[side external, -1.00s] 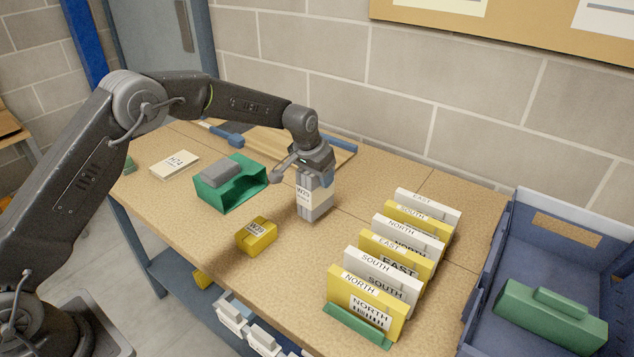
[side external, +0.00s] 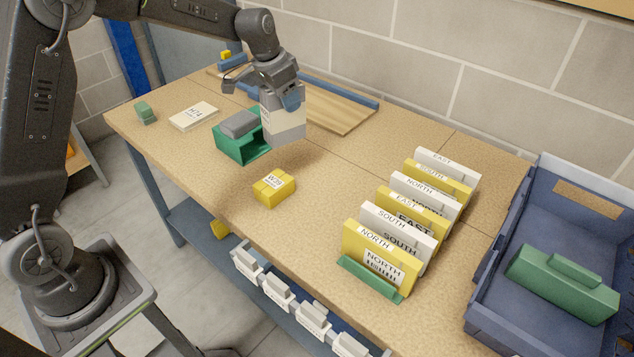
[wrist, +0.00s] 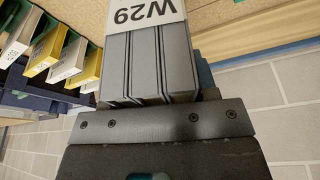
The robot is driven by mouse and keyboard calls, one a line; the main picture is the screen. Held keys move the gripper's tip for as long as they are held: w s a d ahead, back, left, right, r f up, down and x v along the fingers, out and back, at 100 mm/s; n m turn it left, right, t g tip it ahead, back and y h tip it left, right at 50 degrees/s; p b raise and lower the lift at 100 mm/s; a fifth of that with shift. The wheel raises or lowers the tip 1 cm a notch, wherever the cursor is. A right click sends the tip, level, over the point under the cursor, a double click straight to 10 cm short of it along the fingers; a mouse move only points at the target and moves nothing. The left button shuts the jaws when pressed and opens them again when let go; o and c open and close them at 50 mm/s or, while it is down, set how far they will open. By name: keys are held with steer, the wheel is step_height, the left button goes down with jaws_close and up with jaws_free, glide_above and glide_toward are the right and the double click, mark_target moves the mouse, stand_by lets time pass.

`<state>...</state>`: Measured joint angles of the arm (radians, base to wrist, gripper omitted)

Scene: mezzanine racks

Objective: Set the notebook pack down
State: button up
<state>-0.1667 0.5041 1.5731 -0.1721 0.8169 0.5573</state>
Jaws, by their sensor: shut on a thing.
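The notebook pack (side external: 285,125) is a grey block of several layers with a white band. Its W29 label shows upside down in the wrist view (wrist: 145,12). My gripper (side external: 288,98) is shut on the top of the pack, which hangs upright below it. In the side view the pack partly covers the right side of a green open box (side external: 237,148). Its lower end appears to be above the table, but the exact gap cannot be told. The finger tips are largely hidden in the wrist view.
A grey block (side external: 239,123) lies on the green box. A yellow W29 pack (side external: 274,188) sits in front, and a white H74 pack (side external: 194,116) lies left. A rack of yellow and white cards (side external: 382,252) and a blue tray (side external: 478,300) stand right. Bare tabletop (side external: 335,165) lies between.

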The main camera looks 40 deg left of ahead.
steer(key=s+d+m+h, duration=0.1)
steer(key=s+d+m, duration=0.35)
steer(key=s, duration=0.35)
steer(key=w+d+f+m, duration=0.1)
steer(key=w+d+f, duration=0.2)
steer(key=d+f, duration=0.7)
steer(key=shift+d+f+g, duration=0.3)
steer(key=shift+d+f, duration=0.05)
steer(key=shift+f, duration=0.25)
steer(key=shift+f, duration=0.2)
steer(key=o, duration=1.2)
